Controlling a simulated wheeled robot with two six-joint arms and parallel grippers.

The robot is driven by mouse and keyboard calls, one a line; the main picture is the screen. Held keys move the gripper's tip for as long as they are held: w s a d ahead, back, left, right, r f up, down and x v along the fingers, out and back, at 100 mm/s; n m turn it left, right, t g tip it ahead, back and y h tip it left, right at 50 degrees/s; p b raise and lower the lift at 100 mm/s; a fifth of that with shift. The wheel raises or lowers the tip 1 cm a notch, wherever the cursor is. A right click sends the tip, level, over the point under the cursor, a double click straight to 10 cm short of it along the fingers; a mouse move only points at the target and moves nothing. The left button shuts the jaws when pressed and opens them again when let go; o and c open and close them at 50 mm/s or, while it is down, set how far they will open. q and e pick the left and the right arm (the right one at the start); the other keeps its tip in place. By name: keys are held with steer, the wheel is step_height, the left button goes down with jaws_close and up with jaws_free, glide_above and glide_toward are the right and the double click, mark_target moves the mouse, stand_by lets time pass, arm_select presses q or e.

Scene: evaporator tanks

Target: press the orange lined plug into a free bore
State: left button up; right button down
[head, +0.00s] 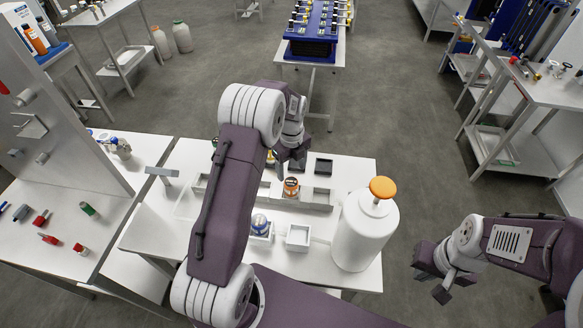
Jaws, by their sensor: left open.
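An orange plug (291,187) with a dark band, seemingly the lined plug, stands upright in or at a long grey divided tray (316,204) on the white table. My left gripper (291,163) is open, just above and behind the plug in the picture. No contact between them can be made out. My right gripper (432,281) is open and empty, off the table to the right. I cannot make out a free bore. My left arm hides the left part of the tray and table.
A white canister (366,232) with an orange knob (383,187) stands at the table's right. A small white box (298,237) and a blue-and-silver round piece (260,224) sit in front of the tray. A dark square block (323,166) lies behind it. A grey upright panel (62,110) stands left.

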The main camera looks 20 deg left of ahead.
arm_select(q)
step_height(320, 180, up, 2)
steer(key=shift+r, duration=0.1)
steer(key=s+d+r+n+t, duration=0.1)
steer(key=s+d+n, duration=0.2)
steer(key=s+n, duration=0.8)
steer(key=s+d+r+n, duration=0.2)
steer(key=s+d+n, duration=0.1)
steer(key=s+n, duration=0.85)
step_height(320, 180, down, 7)
steer(key=w+n+b, duration=0.1)
steer(key=b, duration=0.5)
steer(key=shift+w+n+b, duration=0.3)
steer(key=shift+w+n, duration=0.05)
steer(key=shift+w, duration=0.05)
steer(key=shift+s, duration=0.1)
